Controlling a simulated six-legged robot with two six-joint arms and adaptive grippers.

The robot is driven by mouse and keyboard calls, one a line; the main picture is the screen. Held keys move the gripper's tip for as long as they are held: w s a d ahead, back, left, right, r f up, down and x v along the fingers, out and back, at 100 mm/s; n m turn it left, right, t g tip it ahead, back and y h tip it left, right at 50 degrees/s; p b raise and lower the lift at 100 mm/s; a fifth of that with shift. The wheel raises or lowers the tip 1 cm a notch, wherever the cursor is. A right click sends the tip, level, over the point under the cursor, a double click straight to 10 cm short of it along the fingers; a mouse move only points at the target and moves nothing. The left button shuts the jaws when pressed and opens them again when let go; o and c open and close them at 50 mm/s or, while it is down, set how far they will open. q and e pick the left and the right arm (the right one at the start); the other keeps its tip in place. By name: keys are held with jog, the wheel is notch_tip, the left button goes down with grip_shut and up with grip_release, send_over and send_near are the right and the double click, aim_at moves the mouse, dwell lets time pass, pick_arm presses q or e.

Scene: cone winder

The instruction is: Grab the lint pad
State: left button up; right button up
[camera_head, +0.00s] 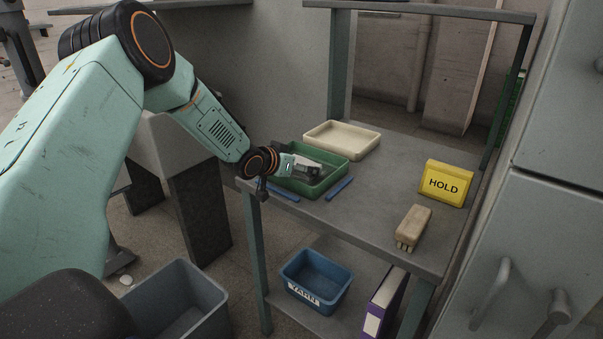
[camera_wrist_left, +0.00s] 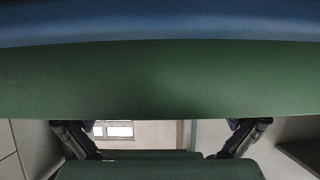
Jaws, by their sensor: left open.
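A green tray (camera_head: 338,160) sits near the left front edge of the grey table. My left gripper (camera_head: 316,173) is open, with its end over and partly inside the tray. A small pale item (camera_head: 308,162) shows beside the gripper in the tray; it may be the lint pad, but the gripper partly hides it and I cannot tell. In the left wrist view my two fingers (camera_wrist_left: 157,137) are apart, and a broad green surface (camera_wrist_left: 160,80) fills much of the picture. No pad is clear between them. My right gripper is out of view.
Blue strips (camera_head: 339,187) lie beside the green tray. A cream tray (camera_head: 343,139) stands behind it. A yellow HOLD sign (camera_head: 446,184) and a beige block-like object (camera_head: 412,226) stand at right. A blue YARN bin (camera_head: 318,280) is below. The table's middle (camera_head: 385,190) is clear.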

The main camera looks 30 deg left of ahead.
pick_arm(q)
jog(key=shift+w+d, duration=0.3)
jog(key=shift+w, duration=0.1)
jog(key=shift+a, duration=0.1)
jog(key=shift+a+f, duration=0.1)
jog(key=shift+c, duration=0.6)
jog(key=c, duration=0.4)
